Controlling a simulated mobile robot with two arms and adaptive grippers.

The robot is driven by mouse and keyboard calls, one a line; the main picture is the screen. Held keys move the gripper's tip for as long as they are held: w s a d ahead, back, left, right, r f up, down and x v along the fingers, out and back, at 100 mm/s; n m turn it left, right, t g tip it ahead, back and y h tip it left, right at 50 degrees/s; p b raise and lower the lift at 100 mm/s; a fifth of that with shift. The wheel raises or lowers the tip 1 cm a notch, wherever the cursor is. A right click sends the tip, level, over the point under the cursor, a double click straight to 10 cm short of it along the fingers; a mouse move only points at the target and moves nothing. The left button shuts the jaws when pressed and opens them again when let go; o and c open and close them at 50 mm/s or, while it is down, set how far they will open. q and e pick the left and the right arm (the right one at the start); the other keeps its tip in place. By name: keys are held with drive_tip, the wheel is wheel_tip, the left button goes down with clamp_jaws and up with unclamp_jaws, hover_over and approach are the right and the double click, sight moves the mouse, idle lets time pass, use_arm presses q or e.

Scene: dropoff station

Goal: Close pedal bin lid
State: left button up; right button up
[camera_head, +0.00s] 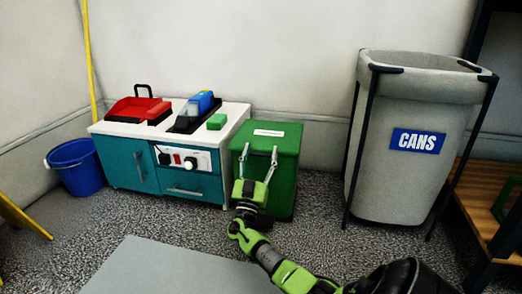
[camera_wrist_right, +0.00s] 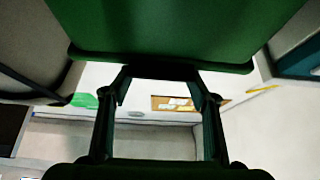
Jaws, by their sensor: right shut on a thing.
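The green pedal bin (camera_head: 283,185) stands just right of the white-topped cabinet. Its green lid (camera_head: 288,138), with a white label, looks about level over the body; I cannot tell whether a gap is left under it. My right gripper (camera_head: 259,150) reaches up in front of the bin, its fingertips at the lid's front edge. In the right wrist view the fingers (camera_wrist_right: 160,72) meet the lower edge of a green panel of the bin (camera_wrist_right: 160,28). The gripper is shut on the lid's edge, though the contact is partly hidden. My left gripper is out of view.
A blue bucket (camera_head: 76,168) stands left. A grey cans bin (camera_head: 410,150) in a dark frame stands right. A grey mat (camera_head: 165,270) lies in front.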

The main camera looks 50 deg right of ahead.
drive_tip(key=shift+d+f+y, duration=0.2)
drive_tip(key=shift+f+y, duration=0.1)
drive_tip(key=shift+f, duration=0.5)
drive_tip(key=o, duration=1.6)
drive_tip(key=shift+f, duration=0.1)
drive_tip(key=shift+s+a+f+n, duration=0.1)
drive_tip(key=shift+a+f+n, duration=0.2)
drive_tip(key=shift+a, duration=0.15)
drive_tip(key=shift+m+h, duration=0.4)
drive_tip(key=shift+s+a+r+v, duration=0.15)
drive_tip(key=shift+r+v, duration=0.15)
drive_tip(key=shift+v, duration=1.35)
drive_tip(key=shift+s+a+r+v, duration=0.15)
drive_tip(key=shift+r+v, duration=0.1)
drive_tip(key=shift+v, duration=1.45)
drive_tip(key=shift+s+a+r+v, duration=0.1)
drive_tip(key=shift+r+v, duration=0.2)
drive_tip(key=shift+v, duration=1.35)
